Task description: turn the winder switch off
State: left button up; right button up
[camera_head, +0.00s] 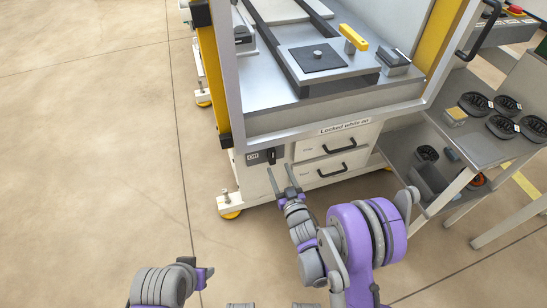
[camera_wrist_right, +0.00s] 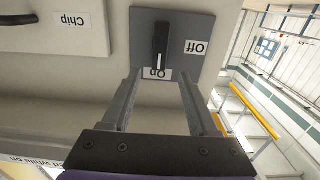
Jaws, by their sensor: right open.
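The winder switch is a black lever knob (camera_wrist_right: 160,45) with a white line on a grey plate (camera_wrist_right: 177,20). The white line points at the On label (camera_wrist_right: 157,74); the Off label (camera_wrist_right: 197,47) is to the side. In the head view the switch (camera_head: 273,156) is on the front of the machine cabinet, left of the drawers. My right gripper (camera_head: 280,171) is open just in front of and below it. In the right wrist view its fingers (camera_wrist_right: 159,80) are spread either side of the knob's line, with nothing between them.
A sign reading "Locked while on" (camera_head: 345,127) is above two drawers with black handles (camera_head: 337,147). A grey shelf cart (camera_head: 425,132) with black round parts stands at the right. The floor (camera_head: 90,140) at the left is clear.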

aim_at(273, 155)
jog(key=x, duration=0.7)
grip_shut()
